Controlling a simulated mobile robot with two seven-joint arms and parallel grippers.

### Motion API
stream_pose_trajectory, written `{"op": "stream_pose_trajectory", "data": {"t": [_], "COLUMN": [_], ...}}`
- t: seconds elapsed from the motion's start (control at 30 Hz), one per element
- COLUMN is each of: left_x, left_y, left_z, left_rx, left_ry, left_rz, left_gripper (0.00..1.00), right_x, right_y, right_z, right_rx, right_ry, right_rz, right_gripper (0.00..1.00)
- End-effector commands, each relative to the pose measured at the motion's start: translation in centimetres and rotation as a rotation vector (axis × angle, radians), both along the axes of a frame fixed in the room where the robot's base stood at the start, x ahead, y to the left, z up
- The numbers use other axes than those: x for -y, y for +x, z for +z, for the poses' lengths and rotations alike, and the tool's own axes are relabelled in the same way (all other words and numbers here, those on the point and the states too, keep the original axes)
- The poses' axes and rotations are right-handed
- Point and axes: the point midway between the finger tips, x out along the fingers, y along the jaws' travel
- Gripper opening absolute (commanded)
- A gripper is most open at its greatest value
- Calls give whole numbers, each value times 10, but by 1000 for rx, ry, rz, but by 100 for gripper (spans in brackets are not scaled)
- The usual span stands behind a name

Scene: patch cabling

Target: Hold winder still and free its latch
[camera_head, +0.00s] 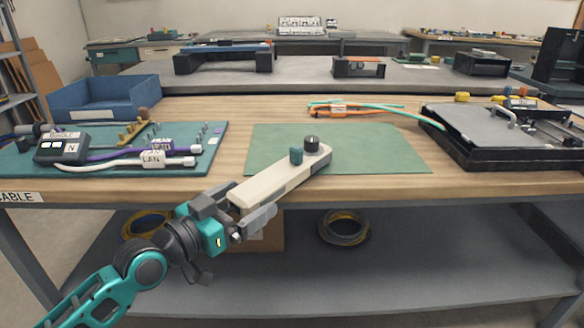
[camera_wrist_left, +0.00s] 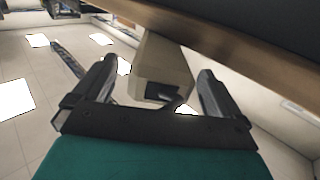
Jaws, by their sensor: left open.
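The winder (camera_head: 275,180) looks like a long cream bar lying diagonally on the green mat (camera_head: 385,155), its near end jutting past the table's front edge. A teal upright tab (camera_head: 296,156) and a black round knob (camera_head: 311,144) stand on its far end. I cannot tell which part is the latch. My left gripper (camera_head: 250,203) is open at the near end, one finger on each side. In the left wrist view the cream end (camera_wrist_left: 160,66) sits between the spread fingers (camera_wrist_left: 157,72), with gaps visible on both sides. My right gripper is not in view.
A teal board (camera_head: 205,165) with cables and a dark labelled box lies at left, before a blue bin (camera_head: 105,98). Orange and teal cables (camera_head: 340,109) lie behind the mat. A black open case (camera_head: 490,150) stands at right. Coiled cables (camera_head: 344,228) sit on the lower shelf.

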Motion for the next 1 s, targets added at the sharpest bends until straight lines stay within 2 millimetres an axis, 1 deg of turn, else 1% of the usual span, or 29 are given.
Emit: {"op": "stream_pose_trajectory", "data": {"t": [0.17,0.27,0.6,0.7,0.83,1.0], "left_x": [-8,-18,-61,-71,-81,-86], "left_y": [-7,-19,-66,-78,-88,-95], "left_z": [0,1,1,1,2,2], "left_rx": [1,1,1,3,3,5], "left_ry": [2,3,3,2,0,-3], "left_rz": [2,1,1,-1,1,0], "left_gripper": [99,99,99,99,99,99], "right_x": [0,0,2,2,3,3], "right_y": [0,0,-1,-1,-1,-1], "right_z": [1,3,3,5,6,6], "right_rx": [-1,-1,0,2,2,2], "right_ry": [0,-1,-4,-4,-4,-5], "right_rz": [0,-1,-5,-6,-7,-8], "right_gripper": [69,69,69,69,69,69]}}
